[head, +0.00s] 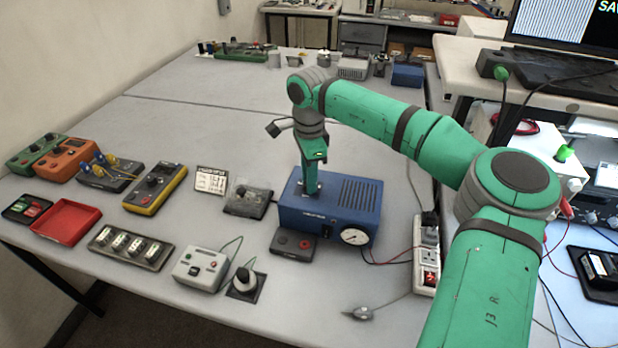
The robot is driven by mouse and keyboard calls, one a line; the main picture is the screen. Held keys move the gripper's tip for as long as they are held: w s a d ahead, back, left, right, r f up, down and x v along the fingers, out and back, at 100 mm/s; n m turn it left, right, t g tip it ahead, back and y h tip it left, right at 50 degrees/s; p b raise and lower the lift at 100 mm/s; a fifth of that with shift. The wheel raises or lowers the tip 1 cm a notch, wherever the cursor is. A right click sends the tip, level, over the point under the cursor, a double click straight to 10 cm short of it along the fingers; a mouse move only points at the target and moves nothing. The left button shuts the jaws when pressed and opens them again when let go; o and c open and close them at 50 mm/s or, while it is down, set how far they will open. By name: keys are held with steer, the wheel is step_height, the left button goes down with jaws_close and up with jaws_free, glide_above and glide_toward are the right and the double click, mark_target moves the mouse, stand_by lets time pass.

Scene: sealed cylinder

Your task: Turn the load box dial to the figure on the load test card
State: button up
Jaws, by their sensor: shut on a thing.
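A blue box (352,194) with vent slots on top and a round white gauge on its front stands at the middle of the table. It appears to be the load box; its front lettering is too small to read. My gripper (311,187) points down onto the left part of its top, shut on a small dark knob that looks like the dial. The fingers hide most of the knob and any pointer or scale. A white card (211,180) with dark figures stands left of the box, likely the load test card. Its figures are too small to read.
A grey unit with a dark knob (247,201) stands left of the blue box, and a small dark button box (293,244) touches or nearly touches its front. A power strip (427,257) with wires lies to the right. The table behind is largely clear.

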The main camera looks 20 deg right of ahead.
steer(key=o, duration=1)
steer(key=shift+o, duration=0.2)
steer(key=shift+r, duration=0.1)
step_height(320, 180, up, 11)
steer(key=shift+f, duration=0.2)
